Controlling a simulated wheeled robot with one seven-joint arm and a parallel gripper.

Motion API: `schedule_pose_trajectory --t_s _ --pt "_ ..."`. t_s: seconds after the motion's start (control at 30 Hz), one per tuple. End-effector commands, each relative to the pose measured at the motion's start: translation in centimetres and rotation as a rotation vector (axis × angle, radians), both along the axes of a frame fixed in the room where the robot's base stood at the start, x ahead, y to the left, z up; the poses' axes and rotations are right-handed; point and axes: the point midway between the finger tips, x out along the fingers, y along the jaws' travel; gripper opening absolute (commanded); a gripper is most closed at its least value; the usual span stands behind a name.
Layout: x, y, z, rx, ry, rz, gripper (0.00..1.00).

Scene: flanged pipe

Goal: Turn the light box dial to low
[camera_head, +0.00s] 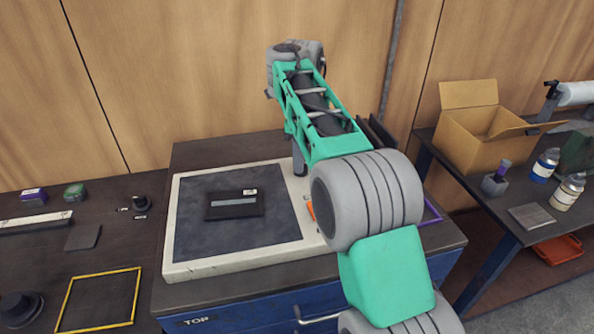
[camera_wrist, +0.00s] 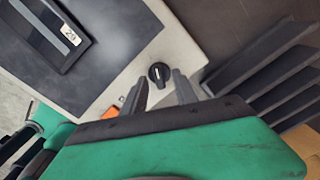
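The light box (camera_head: 180,225) lies on the blue cabinet, a pale frame around a dark panel. A dark holder with a label (camera_head: 234,204) lies on the panel. In the wrist view, the light box's pale border (camera_wrist: 185,47) carries a round black dial (camera_wrist: 158,73) with a light pointer mark. My gripper (camera_wrist: 163,90) has its two dark fingers apart, with the dial just past and between their tips. I cannot tell whether they touch it. In the head view, my arm hides the dial and most of my gripper (camera_head: 299,168).
An orange switch (camera_wrist: 111,112) sits beside the dial on the border. A dark slotted rack (camera_wrist: 270,75) stands close on the right in the wrist view. A cardboard box (camera_head: 480,135) and bottles stand on the right-hand table. A yellow frame (camera_head: 100,300) lies at left.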

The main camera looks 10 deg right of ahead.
Motion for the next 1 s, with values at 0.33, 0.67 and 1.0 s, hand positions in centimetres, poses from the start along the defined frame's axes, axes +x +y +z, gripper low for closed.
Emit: schedule_pose_trajectory --t_s 0.33,0.67,1.0 --pt "0.00 0.18 -0.52 -0.001 -0.001 0.004 0.32" --pt "0.00 0.22 -0.53 -0.001 -0.001 0.005 0.05" --pt "0.01 0.24 -0.53 -0.001 -0.001 0.006 0.00"
